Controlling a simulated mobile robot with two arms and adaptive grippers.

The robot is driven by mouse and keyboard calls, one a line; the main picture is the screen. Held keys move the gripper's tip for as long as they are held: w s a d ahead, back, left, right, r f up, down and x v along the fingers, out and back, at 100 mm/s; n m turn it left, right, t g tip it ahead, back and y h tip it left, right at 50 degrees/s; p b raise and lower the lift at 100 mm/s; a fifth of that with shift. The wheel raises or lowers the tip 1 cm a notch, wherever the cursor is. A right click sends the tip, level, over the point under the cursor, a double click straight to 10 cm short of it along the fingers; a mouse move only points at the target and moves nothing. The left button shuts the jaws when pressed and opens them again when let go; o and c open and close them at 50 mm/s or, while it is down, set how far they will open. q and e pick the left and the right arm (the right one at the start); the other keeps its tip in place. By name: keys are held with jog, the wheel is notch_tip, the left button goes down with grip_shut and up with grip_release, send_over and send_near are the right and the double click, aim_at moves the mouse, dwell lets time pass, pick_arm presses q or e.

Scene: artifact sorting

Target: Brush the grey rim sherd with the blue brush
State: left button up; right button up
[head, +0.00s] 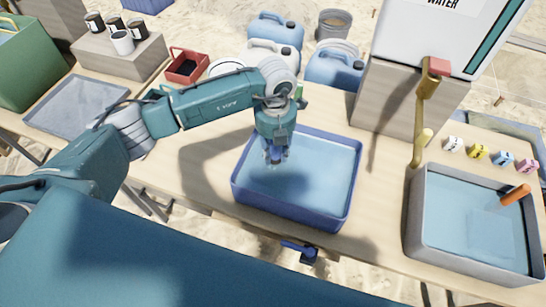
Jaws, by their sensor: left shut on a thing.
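My left gripper (273,155) points down over the blue-rimmed tub (290,215) of water on the table. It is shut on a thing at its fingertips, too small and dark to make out. Some blue shows there, but I cannot tell whether it is the blue brush. I cannot make out the grey rim sherd anywhere. My right gripper is not in view.
A grey basin (412,215) of water with an orange-handled thing (515,194) stands right, below a brass tap (423,115). A blue lever-like fitting (300,251) shows at the table's front edge. A grey tray (75,106) and red bin (186,68) lie left.

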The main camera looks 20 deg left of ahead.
pick_arm(q)
jog(key=shift+w, duration=0.2)
jog(key=shift+s+a+p, duration=0.15)
jog(key=shift+s+p, duration=0.65)
jog(key=shift+s, duration=0.5)
jog(key=shift+w+f+b, duration=0.1)
jog(key=shift+w+b, duration=0.95)
jog(key=shift+w, duration=0.3)
jog(key=shift+s+p, duration=0.55)
jog(key=shift+s, duration=0.15)
jog(key=shift+s+r+p, duration=0.2)
jog(key=shift+s+p, duration=0.1)
jog(key=shift+s, duration=0.35)
jog(key=shift+w+f+b, duration=0.1)
jog(key=shift+w+b, duration=0.15)
jog(key=shift+b, duration=0.05)
jog(key=shift+w+b, duration=0.75)
jog(key=shift+w, duration=0.4)
jog(key=shift+s+p, duration=0.35)
jog(key=shift+s, duration=0.05)
jog(key=shift+s+p, duration=0.4)
jog(key=shift+s, duration=0.6)
jog(key=shift+w, duration=0.1)
